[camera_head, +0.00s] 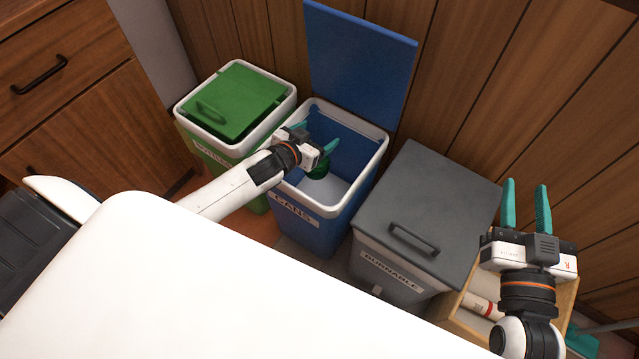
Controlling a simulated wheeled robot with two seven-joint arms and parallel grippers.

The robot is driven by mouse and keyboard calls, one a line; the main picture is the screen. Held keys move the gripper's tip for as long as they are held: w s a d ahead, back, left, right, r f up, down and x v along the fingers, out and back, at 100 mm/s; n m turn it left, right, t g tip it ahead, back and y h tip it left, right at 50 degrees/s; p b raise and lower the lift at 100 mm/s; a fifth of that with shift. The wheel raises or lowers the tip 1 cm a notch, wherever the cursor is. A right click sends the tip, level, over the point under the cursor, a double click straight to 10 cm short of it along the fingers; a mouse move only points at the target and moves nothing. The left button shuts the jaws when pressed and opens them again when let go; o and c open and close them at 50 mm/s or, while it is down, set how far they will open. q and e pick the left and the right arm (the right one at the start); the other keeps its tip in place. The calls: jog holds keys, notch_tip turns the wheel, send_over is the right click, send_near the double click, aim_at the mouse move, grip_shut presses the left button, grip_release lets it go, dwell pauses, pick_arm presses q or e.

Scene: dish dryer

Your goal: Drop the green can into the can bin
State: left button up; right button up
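The blue can bin (299,220), labelled CANS, stands in the middle with its blue lid (360,62) raised against the wall. My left gripper (316,137) is over the bin's opening, its teal fingers spread apart. The green can (321,170) shows inside the bin's rim, below and beside the gripper and partly hidden by it. The can appears clear of the fingers; I cannot tell whether it rests on the bottom or is falling. My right gripper (526,208) is open and empty at the right, beside the grey bin.
A green-lidded bin (238,100) stands left of the can bin, closed. A grey bin labelled BURNABLE (428,212) stands to the right, closed. A wooden box (466,318) with items sits under my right arm. Wooden drawers (70,80) are at left; a wood-panelled wall is behind.

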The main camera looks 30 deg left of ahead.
pick_arm(q)
jog(key=shift+s, duration=0.1)
jog(key=shift+s+r, duration=0.15)
jog(key=shift+s, duration=0.05)
jog(key=p+v, duration=0.3)
jog(key=v, duration=0.8)
jog(key=shift+s+p, duration=0.2)
jog(key=shift+p, duration=0.15)
pick_arm(e)
jog(key=s+d+f+g+h, duration=0.3)
jog(key=s+f+g, duration=0.3)
jog(key=f+g, duration=0.3)
jog(key=shift+s+d+f+m+g, duration=0.3)
jog(key=shift+s+d+f+g, duration=0.1)
jog(key=shift+f, duration=1.1)
